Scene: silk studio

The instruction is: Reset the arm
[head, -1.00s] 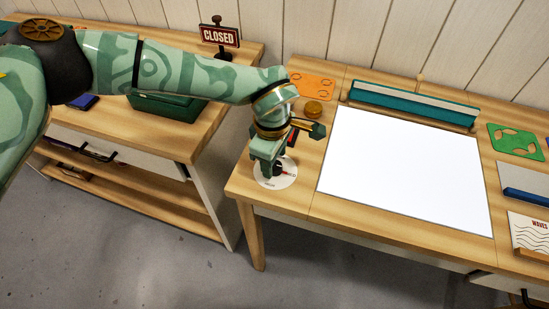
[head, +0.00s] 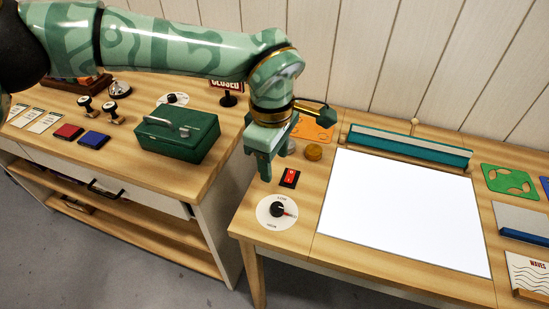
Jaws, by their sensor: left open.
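My left arm comes in from the left across the top of the head view. My left gripper (head: 265,165) points down over the left side of the right table, behind the round dial and close to the red switch. It is open, and I see nothing between its fingers. The dial (head: 277,210) has a black knob on a white disc. The red rocker switch (head: 290,177) sits in a black frame just right of the fingers. My right gripper does not show.
A white panel (head: 405,215) fills the middle of the right table (head: 335,267). A teal bar (head: 410,145) lies behind it. A green box (head: 177,133) and stamps stand on the left table. A closed sign (head: 226,87) is partly hidden behind my arm.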

